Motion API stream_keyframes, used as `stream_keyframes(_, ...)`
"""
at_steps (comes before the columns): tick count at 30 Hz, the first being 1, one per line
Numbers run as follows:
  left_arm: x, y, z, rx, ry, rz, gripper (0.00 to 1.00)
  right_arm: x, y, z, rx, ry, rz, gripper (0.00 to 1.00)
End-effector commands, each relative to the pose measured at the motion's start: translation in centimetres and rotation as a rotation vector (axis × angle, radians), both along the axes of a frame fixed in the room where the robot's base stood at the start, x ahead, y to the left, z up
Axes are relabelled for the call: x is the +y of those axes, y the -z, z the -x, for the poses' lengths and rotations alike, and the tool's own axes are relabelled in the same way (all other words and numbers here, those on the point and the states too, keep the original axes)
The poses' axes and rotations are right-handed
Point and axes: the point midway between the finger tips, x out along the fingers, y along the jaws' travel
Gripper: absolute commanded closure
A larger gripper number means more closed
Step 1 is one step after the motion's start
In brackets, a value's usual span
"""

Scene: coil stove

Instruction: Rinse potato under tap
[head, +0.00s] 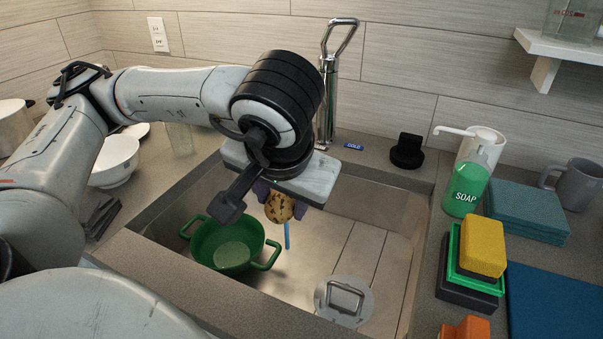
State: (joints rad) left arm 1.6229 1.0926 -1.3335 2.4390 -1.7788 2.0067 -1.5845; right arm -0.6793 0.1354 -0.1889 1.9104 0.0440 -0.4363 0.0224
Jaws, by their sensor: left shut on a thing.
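The potato (279,207) is brown with dark specks. My left gripper (280,200) is shut on it and holds it above the sink basin (340,240), just right of the green colander-like pot (205,238). A thin blue stream of water (286,235) shows below the potato. The chrome tap (328,85) stands behind the sink; its spout is hidden behind my left arm. Whether the stream touches the potato is hard to tell. My right gripper is not in view.
A soap bottle (466,188), yellow and green sponges (482,245), folded teal cloths (525,208) and a grey mug (578,185) stand right of the sink. White bowls (115,160) stand left. The basin's right part holds a round drain piece (343,300).

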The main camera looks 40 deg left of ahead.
Motion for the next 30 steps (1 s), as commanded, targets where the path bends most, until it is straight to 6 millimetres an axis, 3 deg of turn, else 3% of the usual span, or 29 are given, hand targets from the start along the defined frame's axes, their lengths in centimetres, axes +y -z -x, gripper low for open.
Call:
stream_keyframes(8,1.7,0.6,-1.5,-0.001,-0.007,0.002,0.85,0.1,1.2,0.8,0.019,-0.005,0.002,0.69)
stream_keyframes(30,7.1,1.9,-6.4,-0.001,-0.007,0.002,0.85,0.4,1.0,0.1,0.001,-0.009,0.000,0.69)
